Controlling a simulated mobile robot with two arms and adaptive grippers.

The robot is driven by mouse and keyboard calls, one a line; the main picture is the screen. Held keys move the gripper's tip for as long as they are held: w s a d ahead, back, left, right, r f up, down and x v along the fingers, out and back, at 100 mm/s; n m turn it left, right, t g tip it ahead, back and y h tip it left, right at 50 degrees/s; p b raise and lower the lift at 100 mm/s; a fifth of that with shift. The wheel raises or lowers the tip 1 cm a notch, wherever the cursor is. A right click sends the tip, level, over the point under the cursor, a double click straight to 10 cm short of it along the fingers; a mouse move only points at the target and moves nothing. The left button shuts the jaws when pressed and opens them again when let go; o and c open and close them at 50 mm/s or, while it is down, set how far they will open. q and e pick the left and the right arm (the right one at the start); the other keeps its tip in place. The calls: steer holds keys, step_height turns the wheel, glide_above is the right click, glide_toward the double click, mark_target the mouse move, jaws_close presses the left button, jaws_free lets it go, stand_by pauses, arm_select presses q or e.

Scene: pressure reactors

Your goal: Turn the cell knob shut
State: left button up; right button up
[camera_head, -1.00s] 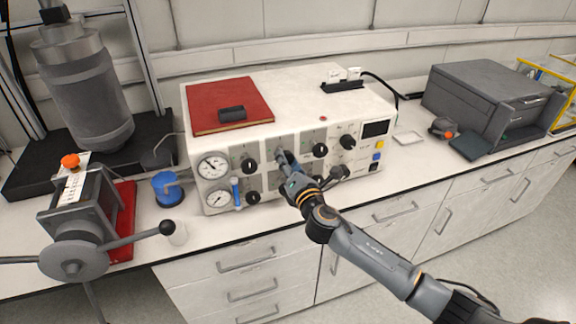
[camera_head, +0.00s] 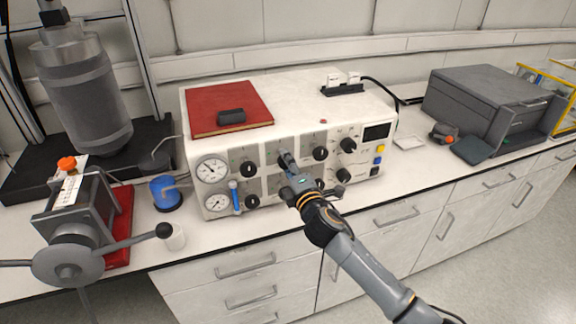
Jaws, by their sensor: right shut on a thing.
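The white control box (camera_head: 290,95) stands on the bench with several black knobs, two round gauges and a small dark screen on its front. My right gripper (camera_head: 287,161) is at the middle of this front panel, shut on a knob that its fingers mostly hide. I cannot read the label of that knob or tell its angle. Other black knobs show beside it, at the left (camera_head: 249,168) and at the right (camera_head: 320,153). My left gripper is not in view.
A red book (camera_head: 228,103) with a small black object lies on the box. A grey vessel (camera_head: 84,95) and a clamp-like device with a lever (camera_head: 75,235) stand at the left. A blue-topped item (camera_head: 165,193) sits beside the box. A dark grey machine (camera_head: 485,105) stands at the right.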

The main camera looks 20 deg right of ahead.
stand_by(0.4)
steer(key=o, duration=1.2)
steer(key=shift+c, duration=0.2)
steer(key=s, duration=1.2)
steer(key=shift+d, duration=0.25)
